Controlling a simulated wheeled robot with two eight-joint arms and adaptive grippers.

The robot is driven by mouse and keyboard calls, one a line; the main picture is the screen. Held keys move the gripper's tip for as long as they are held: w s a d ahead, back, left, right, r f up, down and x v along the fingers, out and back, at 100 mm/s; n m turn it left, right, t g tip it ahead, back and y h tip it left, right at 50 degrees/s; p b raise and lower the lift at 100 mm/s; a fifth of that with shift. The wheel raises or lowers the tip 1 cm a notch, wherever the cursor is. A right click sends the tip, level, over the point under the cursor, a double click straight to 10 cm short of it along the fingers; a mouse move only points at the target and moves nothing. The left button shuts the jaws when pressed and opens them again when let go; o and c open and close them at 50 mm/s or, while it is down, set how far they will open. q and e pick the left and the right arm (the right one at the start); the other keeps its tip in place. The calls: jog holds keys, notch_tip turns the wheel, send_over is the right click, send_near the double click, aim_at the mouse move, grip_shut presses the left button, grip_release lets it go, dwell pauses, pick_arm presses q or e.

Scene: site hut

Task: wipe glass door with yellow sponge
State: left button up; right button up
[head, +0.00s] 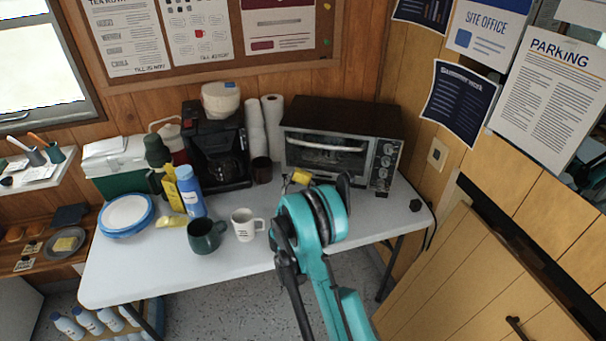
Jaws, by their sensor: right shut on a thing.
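The toaster oven (383,123) stands at the back right of the white table, with its glass door (324,160) shut and facing me. A pale handle (327,146) runs along the door's top. My right gripper (298,182), on the teal arm, is in front of the door's lower left part. It is shut on the yellow sponge (301,177), of which only a small piece shows. The arm's wrist hides most of the fingers and part of the oven's lower front. I cannot tell whether the sponge touches the glass. My left gripper is not in view.
A white mug (246,225) and a dark green mug (205,236) stand left of my right arm. A blue-white bottle (190,192), coffee maker (217,150), paper rolls (272,125) and brown cup (262,169) stand further left. The table's right front (385,215) is clear.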

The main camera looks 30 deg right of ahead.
aim_at(338, 167)
jog(key=shift+w+d+r, duration=0.25)
jog(key=shift+w+d, duration=0.3)
jog(key=shift+w, duration=0.05)
jog(key=shift+x, duration=2.1)
jog(key=shift+x, duration=0.9)
jog(key=shift+d, duration=0.1)
jog(key=shift+s+d, duration=1.4)
jog(key=shift+s, duration=0.05)
jog(key=shift+s+d, duration=1.3)
jog(key=shift+d, duration=0.2)
jog(key=shift+s+d, duration=1.3)
jog(key=shift+d, duration=0.25)
jog(key=shift+w+a, duration=0.1)
